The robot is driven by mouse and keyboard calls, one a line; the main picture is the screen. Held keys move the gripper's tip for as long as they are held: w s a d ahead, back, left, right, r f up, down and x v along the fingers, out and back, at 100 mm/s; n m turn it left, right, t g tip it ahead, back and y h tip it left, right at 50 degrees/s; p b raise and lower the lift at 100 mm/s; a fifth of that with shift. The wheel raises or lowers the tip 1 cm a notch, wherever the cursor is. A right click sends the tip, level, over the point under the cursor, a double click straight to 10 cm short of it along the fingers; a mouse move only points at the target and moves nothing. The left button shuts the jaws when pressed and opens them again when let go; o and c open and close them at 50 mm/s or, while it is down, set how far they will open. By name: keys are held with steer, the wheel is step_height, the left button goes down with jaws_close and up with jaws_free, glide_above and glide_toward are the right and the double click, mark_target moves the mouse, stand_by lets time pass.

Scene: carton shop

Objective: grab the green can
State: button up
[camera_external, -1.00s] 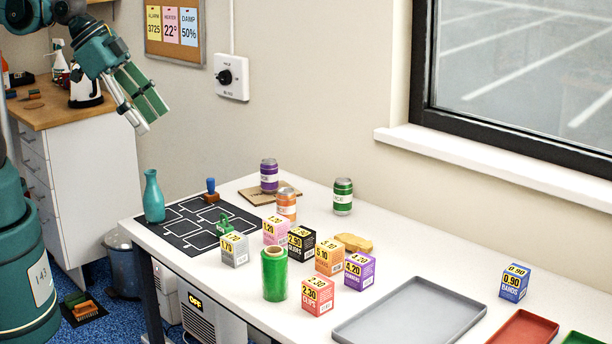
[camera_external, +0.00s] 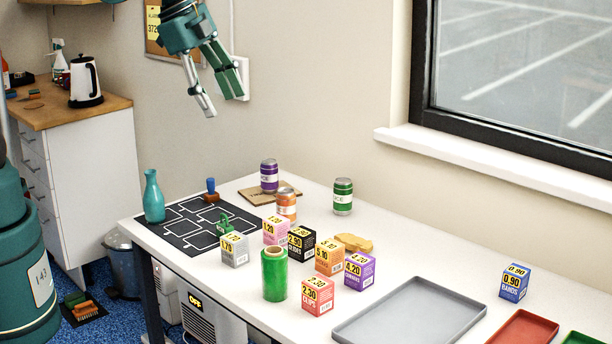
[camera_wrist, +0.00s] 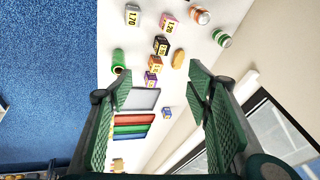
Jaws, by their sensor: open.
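The green can (camera_external: 343,196) stands upright on the white table near the wall, with a white band around it. In the wrist view the green can (camera_wrist: 221,38) shows near the top, right of centre. My gripper (camera_external: 226,104) is high above the table's back left part, up and to the left of the can, well apart from it. In the wrist view its two green padded fingers (camera_wrist: 160,84) are spread wide with nothing between them.
An orange can (camera_external: 286,204) and a purple can (camera_external: 269,176) stand left of the green can. Several small price boxes (camera_external: 317,295), a green roll (camera_external: 274,275) and a sponge (camera_external: 353,242) are in front. A grey tray (camera_external: 410,312) lies right. The table around the green can is clear.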

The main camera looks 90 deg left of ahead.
steer(key=w+a+f+m+g, duration=0.1)
steer(key=w+a+f+m, duration=0.15)
steer(key=w+a, duration=0.45)
steer(key=m+g, duration=0.4)
steer(key=m, duration=0.5)
glide_toward(344, 180)
steer(key=shift+h, duration=0.3)
steer(key=f, duration=0.6)
steer(key=shift+s+d+f, duration=0.15)
steer(key=shift+s+f, duration=0.1)
steer(key=shift+s, duration=0.05)
steer(key=shift+w+a+f, duration=0.1)
steer(key=shift+a+f, duration=0.2)
steer(key=shift+f, duration=0.2)
steer(key=shift+f, duration=1.25)
steer(key=shift+f, duration=0.1)
